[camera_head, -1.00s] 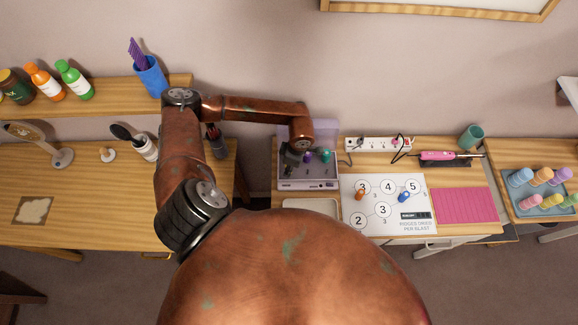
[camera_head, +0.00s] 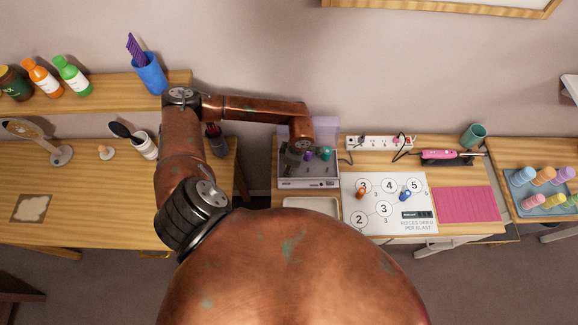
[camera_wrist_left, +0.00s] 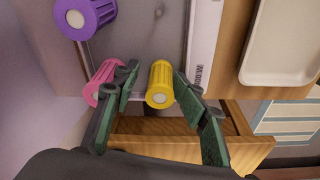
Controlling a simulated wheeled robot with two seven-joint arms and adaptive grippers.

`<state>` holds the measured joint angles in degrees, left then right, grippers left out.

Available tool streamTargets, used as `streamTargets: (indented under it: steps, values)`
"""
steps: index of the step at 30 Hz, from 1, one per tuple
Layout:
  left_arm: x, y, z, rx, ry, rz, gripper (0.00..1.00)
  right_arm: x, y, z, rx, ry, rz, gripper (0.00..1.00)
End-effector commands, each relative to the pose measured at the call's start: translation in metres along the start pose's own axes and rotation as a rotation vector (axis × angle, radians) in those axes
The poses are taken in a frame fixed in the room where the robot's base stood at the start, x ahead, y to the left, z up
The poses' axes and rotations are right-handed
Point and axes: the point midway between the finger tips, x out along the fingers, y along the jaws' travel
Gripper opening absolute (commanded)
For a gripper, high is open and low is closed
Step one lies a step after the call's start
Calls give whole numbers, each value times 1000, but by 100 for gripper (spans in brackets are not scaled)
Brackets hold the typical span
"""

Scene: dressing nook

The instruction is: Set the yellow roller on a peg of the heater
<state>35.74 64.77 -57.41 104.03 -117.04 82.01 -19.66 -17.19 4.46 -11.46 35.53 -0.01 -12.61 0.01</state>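The yellow roller (camera_wrist_left: 160,82) shows in the left wrist view with its pale end cap towards the camera. My left gripper (camera_wrist_left: 156,78) has its fingers apart on either side of it, with a visible gap on the left; the right finger is very close. The heater (camera_head: 309,183) is on the middle table under my left arm's end; its plate also shows in the left wrist view (camera_wrist_left: 140,45). A purple roller (camera_wrist_left: 84,17) and a pink roller (camera_wrist_left: 103,85) are beside the yellow one. I cannot tell whether a peg is inside the yellow roller. My right gripper is not in view.
A pale tray (camera_head: 311,205) lies in front of the heater. A numbered sheet (camera_head: 385,222) with two small rollers, a pink mat (camera_head: 466,204), a power strip (camera_head: 379,142) and a pink styling tool (camera_head: 440,154) lie to the right. A blue tray (camera_head: 545,207) of rollers is farther right.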

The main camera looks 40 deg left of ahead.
Motion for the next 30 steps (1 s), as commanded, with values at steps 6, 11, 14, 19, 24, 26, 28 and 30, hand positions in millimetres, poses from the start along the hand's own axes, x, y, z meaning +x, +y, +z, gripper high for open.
streamTargets:
  steps: [6, 11, 14, 19, 24, 26, 28, 30]
  values:
    - [-1, -1, 0, 1, -1, -1, 40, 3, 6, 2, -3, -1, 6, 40]
    - [-16, 1, 1, 1, -2, 1, 40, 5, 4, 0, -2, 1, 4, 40]
    - [-34, 1, 1, 2, -3, 3, 40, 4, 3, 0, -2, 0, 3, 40]
    - [-71, 1, 0, 2, -2, 4, 40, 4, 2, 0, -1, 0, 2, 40]
    - [-101, 0, 0, 2, -1, 2, 40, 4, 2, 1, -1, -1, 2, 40]
    - [-108, 0, 0, 1, -1, 1, 40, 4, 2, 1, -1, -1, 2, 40]
    - [-115, 1, 0, 1, -1, 1, 40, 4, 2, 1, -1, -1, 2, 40]
    - [-119, 0, 0, 0, 0, 0, 40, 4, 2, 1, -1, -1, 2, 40]
